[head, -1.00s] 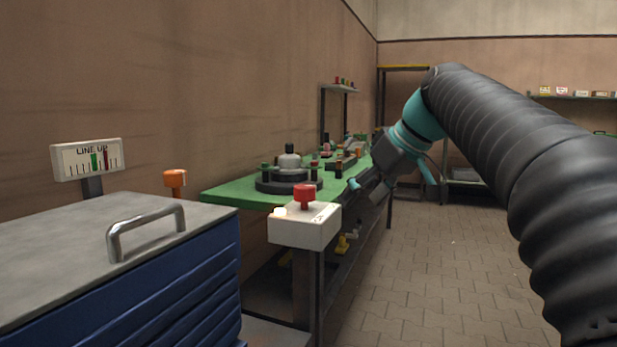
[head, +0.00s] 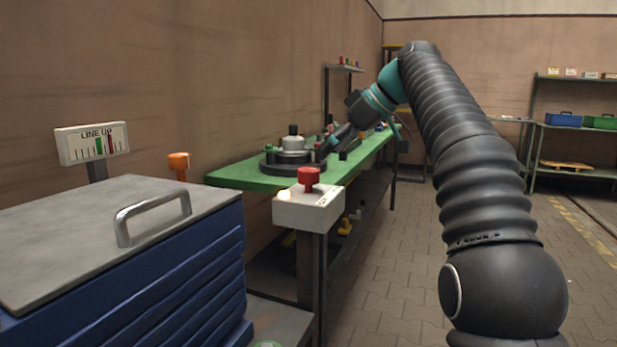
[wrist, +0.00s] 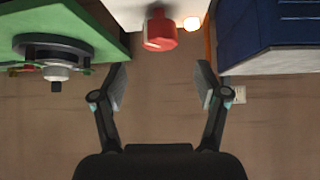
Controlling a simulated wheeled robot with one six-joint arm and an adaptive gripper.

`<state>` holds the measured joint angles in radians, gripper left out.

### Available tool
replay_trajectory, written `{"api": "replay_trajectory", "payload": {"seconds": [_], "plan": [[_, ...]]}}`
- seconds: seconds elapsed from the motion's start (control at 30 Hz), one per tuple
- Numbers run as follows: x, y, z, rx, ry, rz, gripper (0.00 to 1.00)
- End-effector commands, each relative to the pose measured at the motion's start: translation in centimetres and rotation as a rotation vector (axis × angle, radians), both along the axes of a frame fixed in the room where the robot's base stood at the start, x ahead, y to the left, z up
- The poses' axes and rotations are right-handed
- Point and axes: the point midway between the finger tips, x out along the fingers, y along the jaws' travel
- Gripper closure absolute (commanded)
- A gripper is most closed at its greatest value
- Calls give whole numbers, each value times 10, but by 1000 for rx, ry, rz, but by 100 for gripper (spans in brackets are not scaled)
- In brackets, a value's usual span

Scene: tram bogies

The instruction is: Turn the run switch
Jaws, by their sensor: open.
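The run switch is a red knob (head: 309,178) on a pale box (head: 300,212) at the near end of the green bench. A lit lamp (head: 285,196) sits on the box beside it. In the wrist view the scene is upside down, with the red knob (wrist: 160,32) near the top centre, close to the line between my fingers. My gripper (wrist: 162,84) is open and empty, its fingers apart from the knob. In the head view my gripper (head: 328,148) is over the bench, beyond the switch box and partly lost against the round fixture.
The green bench (head: 235,175) carries a dark round fixture (head: 291,160) with a grey top. A blue drawer cabinet (head: 200,275) with a metal handle stands front left. A LINE UP gauge (head: 92,143) and an orange knob (head: 179,162) are behind it. The paved floor at right is clear.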

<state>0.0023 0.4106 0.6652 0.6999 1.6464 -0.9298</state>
Motion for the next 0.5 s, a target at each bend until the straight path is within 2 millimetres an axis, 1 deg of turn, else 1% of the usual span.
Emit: {"api": "replay_trajectory", "payload": {"seconds": [0.03, 0.2, 0.4, 0.5], "plan": [[3, 7, -11, -1, 1, 2, 27], [12, 27, -32, 0, 1, 2, 27], [20, 44, -50, -1, 1, 1, 27], [23, 49, -55, -1, 0, -1, 27]]}}
